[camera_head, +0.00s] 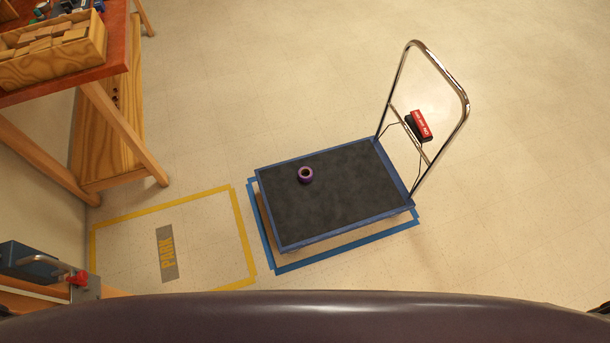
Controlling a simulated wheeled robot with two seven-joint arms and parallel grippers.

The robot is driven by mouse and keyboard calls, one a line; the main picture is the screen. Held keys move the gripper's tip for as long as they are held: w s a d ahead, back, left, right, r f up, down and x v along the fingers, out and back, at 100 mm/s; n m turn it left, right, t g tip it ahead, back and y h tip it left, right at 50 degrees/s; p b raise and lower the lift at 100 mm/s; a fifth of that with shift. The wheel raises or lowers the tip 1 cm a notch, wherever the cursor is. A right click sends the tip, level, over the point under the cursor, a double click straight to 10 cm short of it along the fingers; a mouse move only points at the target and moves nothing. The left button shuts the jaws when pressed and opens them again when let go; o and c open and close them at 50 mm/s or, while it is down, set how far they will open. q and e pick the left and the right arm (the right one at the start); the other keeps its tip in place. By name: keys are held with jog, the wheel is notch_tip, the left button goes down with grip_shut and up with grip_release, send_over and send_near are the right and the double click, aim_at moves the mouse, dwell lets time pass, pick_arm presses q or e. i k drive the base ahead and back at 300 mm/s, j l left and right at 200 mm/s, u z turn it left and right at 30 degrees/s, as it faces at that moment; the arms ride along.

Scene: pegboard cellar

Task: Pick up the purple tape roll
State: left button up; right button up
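The purple tape roll (306,175) lies flat on the dark deck of a platform cart (345,205), left of the deck's middle and toward its far side. Its round hole faces up. Nothing touches it besides the deck. Neither of my grippers shows in the head view.
The cart has a chrome push handle (463,90) on its right, with a red and black box (418,125) on it. Blue floor tape surrounds the cart. A yellow taped square (238,215) marked PARK is left. A wooden workbench (122,75) stands upper left. Floor is clear at right.

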aim_at(305, 169)
jog(key=i+l, duration=0.35)
jog(key=i+l+u, duration=0.2)
jog(key=u, duration=0.15)
jog(key=i+l+u, duration=0.15)
jog(key=l+u, duration=0.25)
jog(key=i+l+u, duration=0.15)
jog(key=u, duration=0.2)
jog(key=l, duration=0.1)
